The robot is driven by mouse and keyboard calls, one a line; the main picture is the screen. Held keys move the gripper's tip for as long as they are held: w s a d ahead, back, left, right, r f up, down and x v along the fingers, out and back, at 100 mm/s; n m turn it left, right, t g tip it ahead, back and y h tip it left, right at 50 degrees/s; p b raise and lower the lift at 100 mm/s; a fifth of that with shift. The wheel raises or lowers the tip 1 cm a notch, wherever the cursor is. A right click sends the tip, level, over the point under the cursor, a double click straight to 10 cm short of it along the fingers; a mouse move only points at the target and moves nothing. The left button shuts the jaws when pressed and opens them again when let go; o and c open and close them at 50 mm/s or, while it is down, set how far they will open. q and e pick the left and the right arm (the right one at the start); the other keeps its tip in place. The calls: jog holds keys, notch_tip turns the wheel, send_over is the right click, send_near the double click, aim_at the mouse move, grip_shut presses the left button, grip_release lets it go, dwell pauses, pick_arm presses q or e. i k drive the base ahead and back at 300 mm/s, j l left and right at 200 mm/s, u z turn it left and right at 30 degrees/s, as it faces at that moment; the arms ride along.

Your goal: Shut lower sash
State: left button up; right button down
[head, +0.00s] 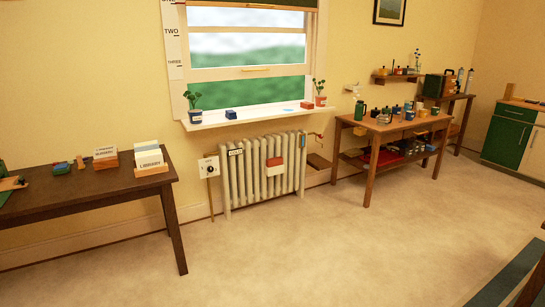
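The window stands beyond the floor at the upper middle of the head view. Its lower sash (222,74) is raised, with a yellow pull (256,69) on its white bottom rail. An open gap shows green outside between this rail and the white sill (245,116). A white scale strip (172,45) at the left of the frame reads TWO and THREE, and the rail is slightly below the THREE mark's height. Neither of my grippers is in view.
On the sill are two potted plants (194,112) (320,98), a blue block (231,114) and a red block (306,105). A radiator (262,175) stands below. Dark tables stand left (95,190) and right (368,171). The carpet (300,255) between is clear.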

aim_at(209, 74)
jog(key=i, duration=3.85)
jog(key=i+u, duration=0.1)
jog(key=i, duration=0.4)
jog(key=i+l+u, duration=0.15)
jog(key=i, duration=0.3)
jog(key=i+l+u, duration=0.1)
jog(key=i, duration=0.35)
